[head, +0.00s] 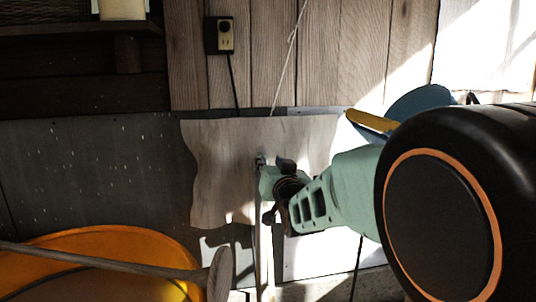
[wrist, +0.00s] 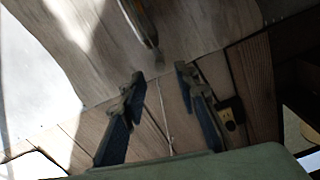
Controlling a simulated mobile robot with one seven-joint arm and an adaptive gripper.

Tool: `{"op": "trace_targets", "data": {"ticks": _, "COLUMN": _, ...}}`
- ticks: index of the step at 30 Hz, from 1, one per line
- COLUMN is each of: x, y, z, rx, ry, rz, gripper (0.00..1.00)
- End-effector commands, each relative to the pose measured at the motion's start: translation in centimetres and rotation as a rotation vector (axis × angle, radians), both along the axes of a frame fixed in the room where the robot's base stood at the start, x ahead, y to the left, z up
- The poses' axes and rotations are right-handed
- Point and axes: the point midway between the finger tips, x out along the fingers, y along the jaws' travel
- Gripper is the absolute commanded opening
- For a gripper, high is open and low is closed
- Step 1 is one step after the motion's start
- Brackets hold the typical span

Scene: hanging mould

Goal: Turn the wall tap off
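The wavy-edged board (head: 215,165) is fixed to the wall. An orange tub (head: 120,238) and a wooden handle (head: 110,258) are at the lower left. A power outlet (head: 226,36) with a cord is above the board. A dark shelf (head: 80,30) is at upper left.

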Motion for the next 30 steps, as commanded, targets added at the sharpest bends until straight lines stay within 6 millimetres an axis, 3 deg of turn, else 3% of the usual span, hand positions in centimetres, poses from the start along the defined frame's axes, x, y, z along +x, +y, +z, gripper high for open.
{"op": "trace_targets", "data": {"ticks": 9, "x": 5.3, "y": 1.1, "z": -0.1, "rx": -0.003, "ry": 0.0, "rz": 0.0, "gripper": 0.29}}
{"op": "trace_targets", "data": {"ticks": 15, "x": 7.5, "y": 1.5, "z": 0.0, "rx": -0.002, "ry": 0.0, "rz": 0.0, "gripper": 0.29}}
{"op": "trace_targets", "data": {"ticks": 28, "x": 8.4, "y": 1.7, "z": 0.0, "rx": -0.001, "ry": 0.001, "rz": 0.0, "gripper": 0.29}}
{"op": "trace_targets", "data": {"ticks": 30, "x": 8.3, "y": 1.7, "z": 0.0, "rx": -0.001, "ry": 0.0, "rz": 0.0, "gripper": 0.23}}
